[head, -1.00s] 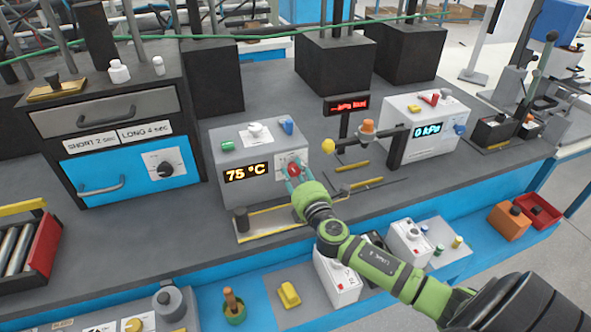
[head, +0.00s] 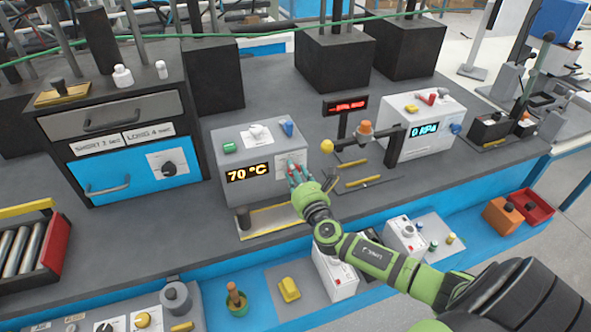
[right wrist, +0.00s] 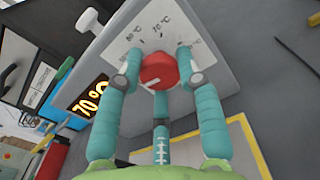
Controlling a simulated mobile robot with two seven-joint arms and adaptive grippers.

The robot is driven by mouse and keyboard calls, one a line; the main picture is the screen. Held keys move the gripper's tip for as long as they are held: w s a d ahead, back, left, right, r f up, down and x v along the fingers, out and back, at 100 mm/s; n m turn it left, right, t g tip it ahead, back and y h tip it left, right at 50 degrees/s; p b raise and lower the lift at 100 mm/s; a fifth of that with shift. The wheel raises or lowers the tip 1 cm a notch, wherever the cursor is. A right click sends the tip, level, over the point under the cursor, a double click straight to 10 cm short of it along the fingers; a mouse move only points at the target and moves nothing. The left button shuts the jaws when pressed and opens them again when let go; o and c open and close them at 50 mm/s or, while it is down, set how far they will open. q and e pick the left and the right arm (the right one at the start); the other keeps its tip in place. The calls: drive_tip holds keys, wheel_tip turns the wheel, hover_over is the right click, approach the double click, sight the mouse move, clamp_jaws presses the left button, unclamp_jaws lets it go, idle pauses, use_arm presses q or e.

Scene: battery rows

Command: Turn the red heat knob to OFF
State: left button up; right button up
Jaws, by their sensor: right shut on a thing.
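The red heat knob (right wrist: 158,70) sits on a pale dial plate (right wrist: 140,38) with temperature marks, on the front of a grey heater box (head: 225,190). Its white pointer line shows at the lower left of the knob in the right wrist view. The box's display (head: 249,173) reads 70 °C. My right gripper (head: 296,175) is shut on the knob, with teal fingers on both sides of it and a third finger below; it also shows in the right wrist view (right wrist: 160,75). In the head view the fingers hide most of the knob. My left gripper is not in view.
A blue drawer unit (head: 130,172) stands to the left. A yellow-edged plate (head: 270,222) lies below the heater box.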

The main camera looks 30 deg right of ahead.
drive_tip(key=shift+d+r+n+p, duration=0.1)
drive_tip(key=shift+r+n+p, duration=0.15)
drive_tip(key=shift+n, duration=0.65)
drive_tip(key=o, duration=1.1)
drive_tip(key=shift+o, duration=0.2)
drive_tip(key=shift+f, duration=0.15)
drive_tip(key=v, duration=1.2)
